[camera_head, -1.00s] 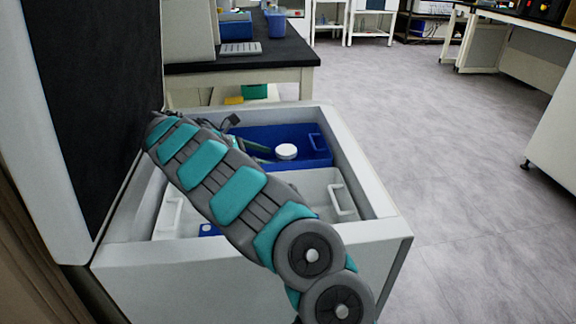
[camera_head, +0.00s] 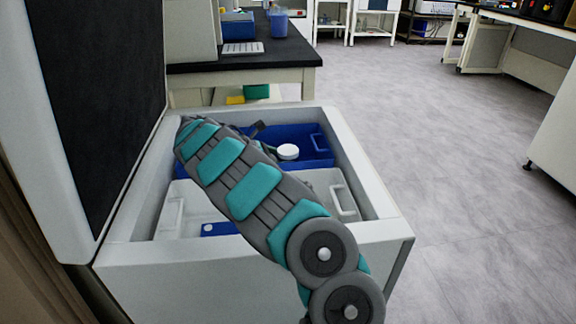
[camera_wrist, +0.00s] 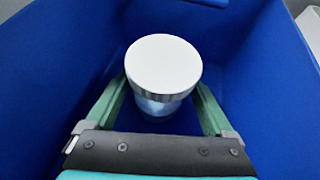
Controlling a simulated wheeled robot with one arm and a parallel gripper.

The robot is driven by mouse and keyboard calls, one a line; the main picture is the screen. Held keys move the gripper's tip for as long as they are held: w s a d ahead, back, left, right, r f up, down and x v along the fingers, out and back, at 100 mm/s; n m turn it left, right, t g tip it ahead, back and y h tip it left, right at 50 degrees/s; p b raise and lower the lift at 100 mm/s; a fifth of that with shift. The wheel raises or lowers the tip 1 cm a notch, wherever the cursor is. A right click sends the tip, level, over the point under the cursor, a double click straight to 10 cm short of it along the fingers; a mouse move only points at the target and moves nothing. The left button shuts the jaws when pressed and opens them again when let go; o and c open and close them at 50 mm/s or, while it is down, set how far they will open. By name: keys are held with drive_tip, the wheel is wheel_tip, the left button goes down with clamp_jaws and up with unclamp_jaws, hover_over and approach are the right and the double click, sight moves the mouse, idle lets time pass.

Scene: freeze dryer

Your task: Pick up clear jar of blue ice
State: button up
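The clear jar (camera_wrist: 160,105) stands in a blue bin and has a round white lid (camera_wrist: 164,64). In the head view only its white lid (camera_head: 288,151) shows. My gripper (camera_wrist: 162,97) is down in the bin, with one green finger on each side of the jar, below the lid. The fingers are apart, and whether they touch the jar I cannot tell. In the head view my arm hides most of the gripper.
The blue bin (camera_head: 318,146) sits at the back of an open white chest (camera_head: 372,185). A white bin (camera_head: 343,190) stands in front of it. The raised dark-lined lid (camera_head: 100,95) stands at left. A dark-topped bench (camera_head: 285,55) is behind. Floor at right is clear.

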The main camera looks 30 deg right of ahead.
drive_tip(key=c, duration=1.2)
